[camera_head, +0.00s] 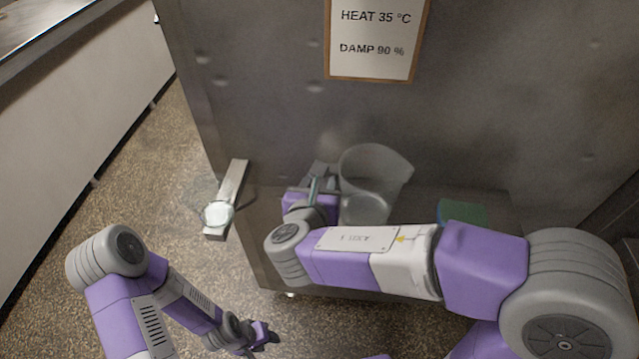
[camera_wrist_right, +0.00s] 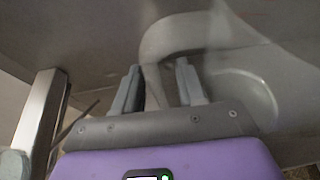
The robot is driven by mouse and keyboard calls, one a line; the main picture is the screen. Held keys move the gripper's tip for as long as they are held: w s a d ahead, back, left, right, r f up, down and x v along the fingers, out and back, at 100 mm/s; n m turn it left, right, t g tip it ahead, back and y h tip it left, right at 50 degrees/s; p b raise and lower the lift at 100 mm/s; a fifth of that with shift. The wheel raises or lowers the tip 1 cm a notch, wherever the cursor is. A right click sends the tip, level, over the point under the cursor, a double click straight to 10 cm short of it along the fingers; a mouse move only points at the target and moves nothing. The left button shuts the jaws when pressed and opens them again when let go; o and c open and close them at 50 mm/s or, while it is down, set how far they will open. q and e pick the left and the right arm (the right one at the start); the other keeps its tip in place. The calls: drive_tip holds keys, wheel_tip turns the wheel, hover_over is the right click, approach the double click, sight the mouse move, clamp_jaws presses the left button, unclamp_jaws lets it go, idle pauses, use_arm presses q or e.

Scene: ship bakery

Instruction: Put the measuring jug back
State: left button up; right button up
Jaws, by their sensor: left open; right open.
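The clear measuring jug (camera_head: 375,175) stands upright against the steel cabinet, just right of my right gripper (camera_head: 318,186). In the right wrist view the jug (camera_wrist_right: 245,88) is see-through and lies ahead and to the right. My right gripper (camera_wrist_right: 158,82) is open, its two fingers pointing at the jug's near side. A pale translucent strip, perhaps the handle, shows between the fingers; I cannot tell whether they touch it. My forearm hides the jug's lower part in the head view. My left gripper (camera_head: 264,336) is open and empty, low over the floor, well away from the jug.
The steel cabinet front (camera_head: 270,120) carries a heat and damp sign (camera_head: 376,40). A metal bar (camera_head: 228,196) sticks out at the left, with a clear round vessel (camera_head: 218,213) at its end. A green-blue item (camera_head: 462,213) lies right of the jug. Open floor lies left.

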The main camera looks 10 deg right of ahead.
drive_tip(key=shift+r, duration=0.25)
drive_tip(key=p+v, duration=0.3)
drive_tip(key=v, duration=0.9)
drive_tip(key=shift+p, duration=0.35)
drive_tip(key=shift+f, duration=0.1)
